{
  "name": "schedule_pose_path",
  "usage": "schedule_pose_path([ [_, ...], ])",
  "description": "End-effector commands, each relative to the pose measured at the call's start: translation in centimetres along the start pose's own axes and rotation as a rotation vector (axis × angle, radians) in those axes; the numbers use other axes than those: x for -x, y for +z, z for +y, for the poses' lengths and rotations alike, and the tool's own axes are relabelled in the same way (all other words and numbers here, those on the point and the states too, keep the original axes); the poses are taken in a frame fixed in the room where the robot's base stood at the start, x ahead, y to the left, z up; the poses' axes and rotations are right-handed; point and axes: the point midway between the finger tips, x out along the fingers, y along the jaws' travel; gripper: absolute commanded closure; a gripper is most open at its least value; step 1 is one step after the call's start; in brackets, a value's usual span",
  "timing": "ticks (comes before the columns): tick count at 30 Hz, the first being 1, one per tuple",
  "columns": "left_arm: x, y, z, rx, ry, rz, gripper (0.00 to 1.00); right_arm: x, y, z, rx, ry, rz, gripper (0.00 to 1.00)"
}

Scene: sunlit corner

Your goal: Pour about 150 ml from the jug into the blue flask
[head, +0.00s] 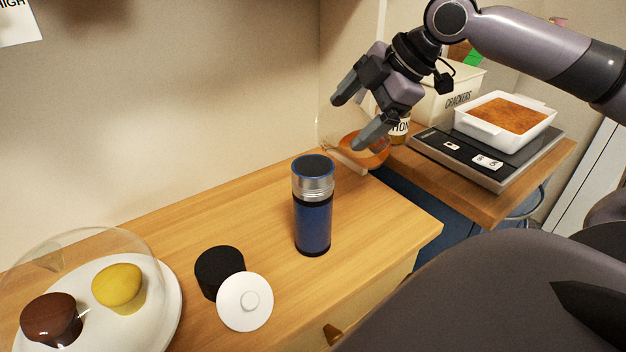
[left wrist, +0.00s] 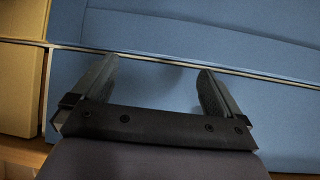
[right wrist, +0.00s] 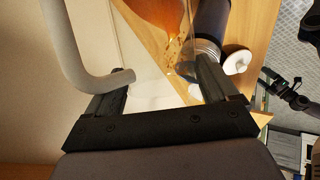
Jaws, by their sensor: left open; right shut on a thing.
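The blue flask (head: 313,215) stands upright on the wooden counter with its dark mouth uncovered. The clear jug (head: 372,151) holds amber liquid and is just behind and right of the flask in the head view. My right gripper (head: 358,114) is shut on the jug. The jug looks tilted, but I cannot tell whether liquid is leaving it. In the right wrist view the jug's amber contents (right wrist: 160,10) show close to the flask's steel neck (right wrist: 206,48). My left gripper (left wrist: 155,85) is open and empty, facing blue panels.
A black cup-like cap (head: 218,268) and a white knobbed lid (head: 245,302) are left of the flask. A plate (head: 160,325) with two muffins under a clear dome is at lower left. At right are a scale (head: 490,165) with a baking dish, a honey jar and a cracker bin (head: 455,98).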

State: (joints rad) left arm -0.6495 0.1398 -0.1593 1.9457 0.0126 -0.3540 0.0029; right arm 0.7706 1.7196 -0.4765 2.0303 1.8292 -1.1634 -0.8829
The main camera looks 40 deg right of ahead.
Motion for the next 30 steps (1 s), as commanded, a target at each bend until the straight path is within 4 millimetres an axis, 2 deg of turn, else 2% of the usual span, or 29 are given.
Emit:
schedule_pose_path([
  [10, -0.73, 0.83, 0.0, 0.0, 0.0, 0.004, 0.0, -0.18, 0.52, 0.1, -0.036, -0.01, 0.054, 0.96],
  [30, -0.66, 0.74, 0.0, 0.0, 0.0, 0.004, 0.0, -0.05, 0.44, 0.13, -0.038, -0.015, 0.06, 0.96],
])
